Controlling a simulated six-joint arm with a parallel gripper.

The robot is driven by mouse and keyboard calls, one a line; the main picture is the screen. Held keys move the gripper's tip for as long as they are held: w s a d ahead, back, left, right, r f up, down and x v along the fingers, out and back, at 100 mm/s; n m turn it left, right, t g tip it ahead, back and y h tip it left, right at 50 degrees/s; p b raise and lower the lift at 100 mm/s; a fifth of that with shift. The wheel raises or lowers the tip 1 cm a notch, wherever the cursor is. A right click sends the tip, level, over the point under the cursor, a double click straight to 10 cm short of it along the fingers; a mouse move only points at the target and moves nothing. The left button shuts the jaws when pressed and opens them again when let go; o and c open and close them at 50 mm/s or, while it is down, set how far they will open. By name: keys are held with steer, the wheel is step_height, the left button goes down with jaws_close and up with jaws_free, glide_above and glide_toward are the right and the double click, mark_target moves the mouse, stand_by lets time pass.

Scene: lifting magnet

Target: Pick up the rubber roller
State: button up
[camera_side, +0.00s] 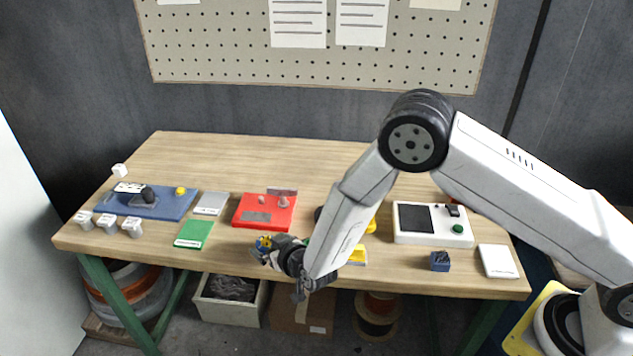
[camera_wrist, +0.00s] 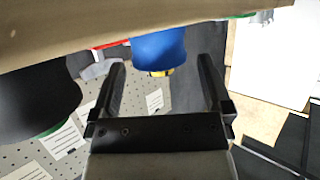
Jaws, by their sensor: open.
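My gripper (camera_side: 268,253) is low at the table's front edge, left of my forearm in the side view. In the wrist view its two dark fingers (camera_wrist: 160,65) stand wide apart. A blue rounded thing (camera_wrist: 158,48) with a yellow part shows between and beyond the fingertips. A small blue and yellow thing (camera_side: 264,241) shows at the fingertips in the side view. A large dark rounded thing (camera_wrist: 32,98) with a green edge is left of the fingers in the wrist view. I cannot tell which of these is the rubber roller; my arm hides part of the table.
On the wooden table, a red board (camera_side: 265,222), green card (camera_side: 194,234) and blue tray (camera_side: 165,204) lie left. A white panel (camera_side: 427,240), dark blue block (camera_side: 440,261) and white pad (camera_side: 497,261) are right. The table's back strip is clear.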

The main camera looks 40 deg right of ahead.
steer(key=shift+x, duration=1.25)
jaws_close()
steer(key=shift+r, duration=0.1)
steer(key=shift+r, duration=0.75)
steer(key=s+d+r, duration=0.4)
steer(key=s+r, duration=0.7)
steer(key=s, duration=0.2)
steer(key=shift+s+r, duration=0.15)
steer(key=shift+s, duration=0.1)
